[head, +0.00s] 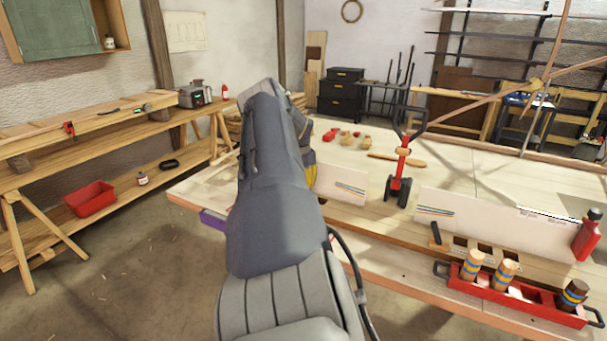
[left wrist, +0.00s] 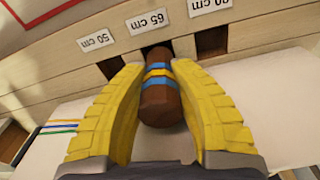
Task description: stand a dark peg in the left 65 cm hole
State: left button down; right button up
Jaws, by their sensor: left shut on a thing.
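The dark brown peg (left wrist: 160,107) with blue and yellow bands is between the yellow fingers of my left gripper (left wrist: 157,72), which is shut on it. In the left wrist view its far end overlaps the dark square hole (left wrist: 150,49) by the 65 cm label (left wrist: 147,21). I cannot tell whether the end is inside the hole. In the head view my left arm hides this peg and hole; only a bit of yellow from the gripper shows. My right gripper is not in view.
Holes by the 50 cm label (left wrist: 95,40) and 80 cm label (left wrist: 208,5) flank the peg. At right, a red tray (head: 520,305) holds two pale pegs and a dark peg (head: 573,295). A red-and-black upright tool (head: 401,165) and a red bottle (head: 588,236) stand on the bench.

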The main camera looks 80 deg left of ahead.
pick_arm(q)
jog(key=shift+f, duration=0.7)
jog(key=c, duration=1.1)
grip_release()
jog(key=shift+r, duration=4.5)
